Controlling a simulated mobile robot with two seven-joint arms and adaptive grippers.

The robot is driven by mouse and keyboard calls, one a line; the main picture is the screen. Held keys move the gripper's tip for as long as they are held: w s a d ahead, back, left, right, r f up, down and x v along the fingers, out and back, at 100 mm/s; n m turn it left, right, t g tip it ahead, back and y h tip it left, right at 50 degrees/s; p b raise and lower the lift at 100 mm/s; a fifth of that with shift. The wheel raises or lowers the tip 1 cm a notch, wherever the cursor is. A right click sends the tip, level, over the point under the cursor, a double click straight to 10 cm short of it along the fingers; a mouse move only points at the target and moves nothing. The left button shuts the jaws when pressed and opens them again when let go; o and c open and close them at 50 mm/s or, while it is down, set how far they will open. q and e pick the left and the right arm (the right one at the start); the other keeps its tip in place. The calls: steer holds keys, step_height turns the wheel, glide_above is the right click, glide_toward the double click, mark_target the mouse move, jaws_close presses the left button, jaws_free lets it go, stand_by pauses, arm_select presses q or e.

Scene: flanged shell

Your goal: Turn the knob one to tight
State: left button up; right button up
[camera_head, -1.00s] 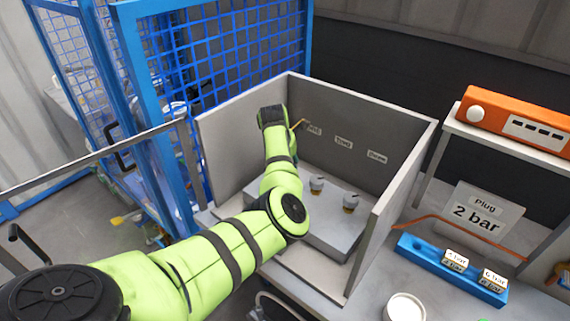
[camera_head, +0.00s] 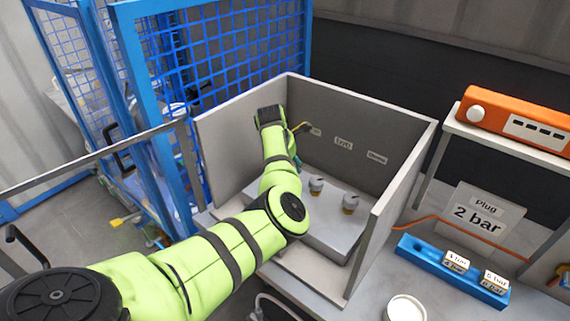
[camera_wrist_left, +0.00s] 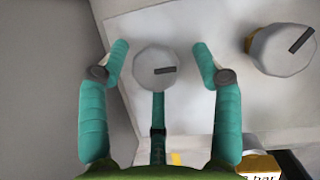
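In the left wrist view a round grey knob (camera_wrist_left: 155,69) with a dark pointer mark towards the right sits between the two teal fingers of my left gripper (camera_wrist_left: 160,48). The fingers are open, one on each side, with a visible gap to the knob. A second knob (camera_wrist_left: 283,50) stands to the right, its dark mark slanting up to the right. In the head view two knobs, a nearer one (camera_head: 350,202) and a farther one (camera_head: 316,185), show on the grey block (camera_head: 335,232). My left forearm hides the gripper and the knob between its fingers there. My right gripper is not in view.
Grey walls (camera_head: 407,192) enclose the block on several sides. Small labels (camera_head: 343,143) are on the back wall, too blurred to read surely. A blue rack (camera_head: 425,254), a "Plug 2 bar" sign (camera_head: 478,213) and a white round container (camera_head: 405,308) stand to the right.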

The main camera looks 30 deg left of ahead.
arm_select(q)
steer(key=shift+a+r, duration=0.1)
steer(key=shift+a, duration=0.05)
steer(key=shift+s+r, duration=0.1)
steer(key=shift+r, duration=0.15)
steer(key=v, duration=1.1)
steer(key=shift+r, duration=0.15)
steer(key=shift+s, duration=0.15)
